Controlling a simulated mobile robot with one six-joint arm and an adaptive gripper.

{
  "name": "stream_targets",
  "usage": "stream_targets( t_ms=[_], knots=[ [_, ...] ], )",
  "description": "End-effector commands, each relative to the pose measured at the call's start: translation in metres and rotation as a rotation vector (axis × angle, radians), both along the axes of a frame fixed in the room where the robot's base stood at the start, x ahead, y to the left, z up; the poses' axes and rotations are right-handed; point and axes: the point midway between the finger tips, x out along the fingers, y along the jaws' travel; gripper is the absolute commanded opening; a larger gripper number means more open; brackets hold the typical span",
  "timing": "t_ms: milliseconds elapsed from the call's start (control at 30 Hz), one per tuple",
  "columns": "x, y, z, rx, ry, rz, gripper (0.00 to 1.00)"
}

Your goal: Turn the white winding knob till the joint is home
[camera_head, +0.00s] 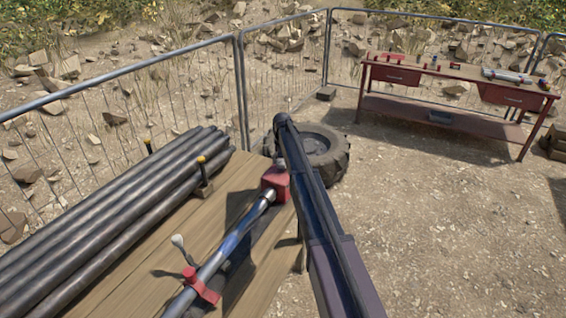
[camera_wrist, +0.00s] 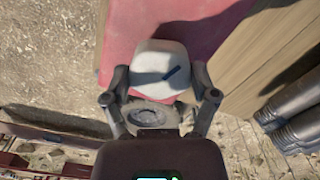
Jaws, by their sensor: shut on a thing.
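The white winding knob (camera_wrist: 157,62) shows in the wrist view, with a short dark slanted mark on its face. It sits against a red surface (camera_wrist: 205,22). My gripper (camera_wrist: 160,78) is shut on the knob, with one finger at its left side and one at its right. In the head view my dark arm reaches toward a red block (camera_head: 274,180) at the end of a shiny metal pipe (camera_head: 234,238). The knob and my gripper's fingers cannot be made out there. How the joint sits inside the block cannot be seen.
The pipe lies on a wooden bench (camera_head: 130,282) with a red clamp (camera_head: 203,287) and a grey-knobbed lever (camera_head: 179,243). Several dark pipes (camera_head: 110,215) are stacked at left. A tyre (camera_head: 322,150), a mesh fence (camera_head: 200,95) and a red worktable (camera_head: 440,76) stand beyond. Right ground is open.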

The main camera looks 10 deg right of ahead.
Motion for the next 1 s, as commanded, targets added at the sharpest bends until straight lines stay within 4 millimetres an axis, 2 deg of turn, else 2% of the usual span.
stream_targets(
  t_ms=[500, 533, 600, 1000],
  knots=[
    [-0.0034, -0.0001, -0.0003, 0.000, 0.007, -0.025, 0.28],
    [-0.0034, -0.0002, -0.0003, 0.000, 0.008, -0.025, 0.84],
    [-0.0030, -0.0002, -0.0003, 0.000, 0.007, -0.025, 1.00],
    [-0.0008, -0.0004, 0.0000, -0.001, 0.002, -0.025, 1.00]
  ],
)
